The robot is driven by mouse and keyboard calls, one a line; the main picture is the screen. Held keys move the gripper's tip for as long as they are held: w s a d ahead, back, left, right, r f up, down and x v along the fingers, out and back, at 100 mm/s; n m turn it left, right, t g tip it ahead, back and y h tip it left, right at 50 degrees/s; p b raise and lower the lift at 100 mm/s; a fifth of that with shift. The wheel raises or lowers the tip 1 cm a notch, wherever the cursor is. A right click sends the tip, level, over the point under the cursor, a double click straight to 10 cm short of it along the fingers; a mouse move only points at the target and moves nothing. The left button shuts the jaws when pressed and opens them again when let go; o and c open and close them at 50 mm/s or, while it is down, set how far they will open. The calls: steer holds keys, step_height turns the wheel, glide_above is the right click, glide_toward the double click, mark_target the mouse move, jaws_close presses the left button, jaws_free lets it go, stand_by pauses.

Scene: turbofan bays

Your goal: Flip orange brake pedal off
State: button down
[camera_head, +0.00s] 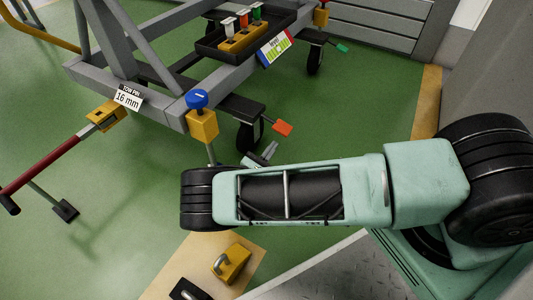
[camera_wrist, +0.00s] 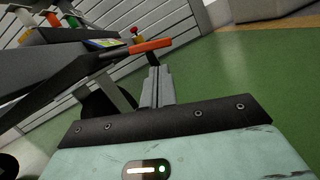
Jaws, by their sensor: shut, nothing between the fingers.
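The orange brake pedal (camera_head: 283,128) sticks out to the right from the dark caster bracket at the near corner of the grey stand. In the wrist view the orange pedal (camera_wrist: 150,47) lies across the picture just beyond my fingertips. My gripper (camera_head: 272,147) is shut and empty, with its fingers pointing up toward the pedal from the near side. In the wrist view my gripper (camera_wrist: 154,70) shows its grey fingers close together, their tips close below the pedal. I cannot tell whether they touch it. The caster wheel (camera_head: 248,136) stands under the bracket.
A green pedal (camera_head: 342,48) sits at another caster farther back. A blue-topped knob (camera_head: 197,99) on a yellow block is left of the orange pedal. A red tow bar (camera_head: 45,165) extends left. Yellow block (camera_head: 232,263) lies in front. Green floor right of the pedal is clear.

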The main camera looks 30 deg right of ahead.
mark_target(282, 133)
steer(key=shift+p+x, duration=0.3)
steer(key=shift+x, duration=1.95)
steer(key=shift+s+d+r+n+p, duration=0.1)
steer(key=shift+s+r+n+p, duration=0.15)
steer(key=shift+n+p, duration=0.25)
steer(key=shift+r, duration=0.15)
steer(key=shift+s+d+r+n+t+y+p, duration=0.1)
steer(key=shift+r+n+t+y+p, duration=0.1)
steer(key=shift+r+n+p, duration=0.35)
steer(key=shift+s+d+r+n+t+y+p, duration=0.1)
steer(key=shift+r+n+t+p, duration=0.2)
steer(key=shift+n, duration=0.4)
steer(key=shift+s+r+n+t+y+p, duration=0.1)
steer(key=shift+r+n+p, duration=0.3)
steer(key=shift+n+p, duration=0.25)
steer(key=shift+s+d+r+p, duration=0.1)
steer(key=shift+r+p, duration=0.6)
steer(key=shift+r, duration=0.25)
